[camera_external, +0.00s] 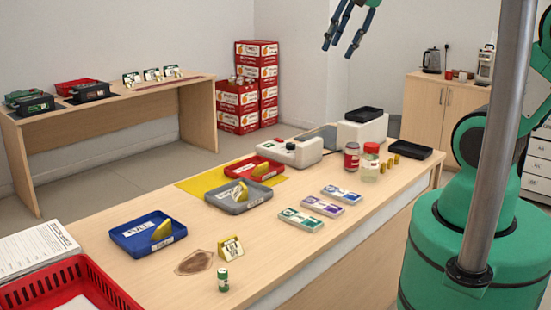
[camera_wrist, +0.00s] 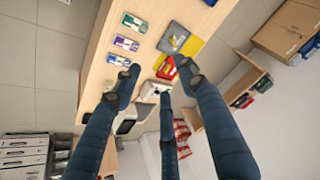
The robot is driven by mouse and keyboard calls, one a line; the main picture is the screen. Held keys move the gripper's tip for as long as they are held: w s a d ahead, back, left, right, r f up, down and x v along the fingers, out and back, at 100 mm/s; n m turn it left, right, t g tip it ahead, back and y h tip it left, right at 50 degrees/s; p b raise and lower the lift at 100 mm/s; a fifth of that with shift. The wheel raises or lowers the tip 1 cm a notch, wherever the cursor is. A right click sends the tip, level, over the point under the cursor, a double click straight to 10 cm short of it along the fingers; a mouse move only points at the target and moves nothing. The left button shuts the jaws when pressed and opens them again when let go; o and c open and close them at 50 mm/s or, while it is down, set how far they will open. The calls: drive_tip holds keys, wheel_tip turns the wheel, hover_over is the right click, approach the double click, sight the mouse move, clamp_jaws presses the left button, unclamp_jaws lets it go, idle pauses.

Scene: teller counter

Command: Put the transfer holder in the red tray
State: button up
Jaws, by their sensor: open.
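The red tray (camera_external: 243,173) stands on a yellow mat at the counter's far side, with a gold wedge and label in it; its red shows between my fingers in the wrist view (camera_wrist: 168,70). Three flat white holders lie in a row on the counter: green (camera_external: 301,220), purple (camera_external: 322,206) and blue (camera_external: 342,195). Their lettering is too small to read, so I cannot tell which is the transfer holder. They show at upper left in the wrist view, green one (camera_wrist: 134,22) uppermost. My gripper (camera_external: 339,43) is open and empty, high above the counter; its fingers (camera_wrist: 160,78) spread in the wrist view.
A grey tray (camera_external: 234,208) and a blue tray (camera_external: 129,243) stand near the red one. Jars (camera_external: 370,171) and a white machine (camera_external: 295,154) stand beyond the holders. Counter around the holders is clear.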

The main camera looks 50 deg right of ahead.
drive_tip(key=s+a+f+n, duration=0.1)
drive_tip(key=s+n, duration=0.2)
drive_tip(key=s, duration=0.7)
drive_tip(key=shift+a+f, duration=0.3)
drive_tip(key=shift+s, duration=0.1)
wheel_tip(320, 180, down, 3)
drive_tip(key=b, duration=0.3)
